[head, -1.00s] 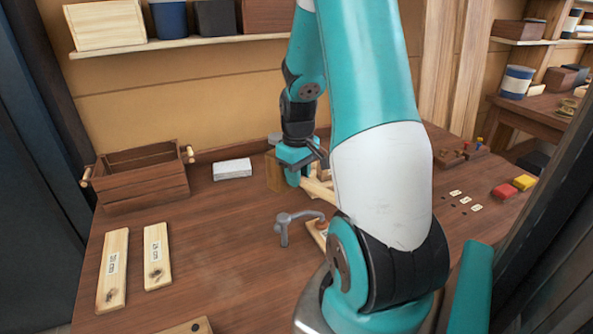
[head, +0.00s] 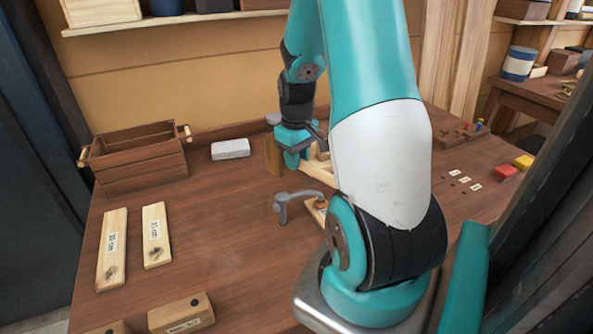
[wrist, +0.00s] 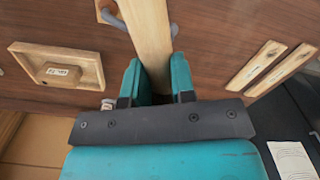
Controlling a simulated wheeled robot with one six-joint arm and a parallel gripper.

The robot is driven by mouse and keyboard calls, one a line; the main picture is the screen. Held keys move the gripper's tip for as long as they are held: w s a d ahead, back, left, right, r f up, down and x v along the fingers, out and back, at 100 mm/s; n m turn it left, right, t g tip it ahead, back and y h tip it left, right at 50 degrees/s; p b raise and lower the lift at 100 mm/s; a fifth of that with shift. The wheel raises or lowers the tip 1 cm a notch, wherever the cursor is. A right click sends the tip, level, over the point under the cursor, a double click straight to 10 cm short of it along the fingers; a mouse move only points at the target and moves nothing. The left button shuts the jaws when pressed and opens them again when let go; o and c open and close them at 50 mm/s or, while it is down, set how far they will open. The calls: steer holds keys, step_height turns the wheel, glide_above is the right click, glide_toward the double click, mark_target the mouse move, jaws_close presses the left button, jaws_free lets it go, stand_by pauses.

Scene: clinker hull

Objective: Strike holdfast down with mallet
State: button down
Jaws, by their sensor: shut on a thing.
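The grey metal holdfast (head: 283,208) stands on the bench, its bent arm reaching right over a pale board (head: 315,211). Part of it also shows at the top of the wrist view (wrist: 113,19), passing behind pale wood. My gripper (head: 294,157) is beyond the holdfast in the head view. In the wrist view my gripper (wrist: 156,84) is shut on a long pale wooden piece, which looks like the mallet's handle (wrist: 148,40). A brown wooden block (head: 273,156) is beside the gripper; I cannot tell whether it is the mallet's head. My arm hides part of the area.
A wooden crate (head: 138,165) and a grey-white block (head: 230,149) stand at the back left. Two labelled planks (head: 112,250) (head: 156,236) lie at the left, and a wooden block (head: 181,314) at the front. Bench between planks and holdfast is clear.

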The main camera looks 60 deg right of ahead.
steer(key=shift+w+d+f, duration=0.25)
steer(key=shift+w+f, duration=0.05)
steer(key=shift+w, duration=0.05)
steer(key=shift+s+a+r, duration=0.15)
steer(key=shift+s, duration=0.05)
stand_by(0.4)
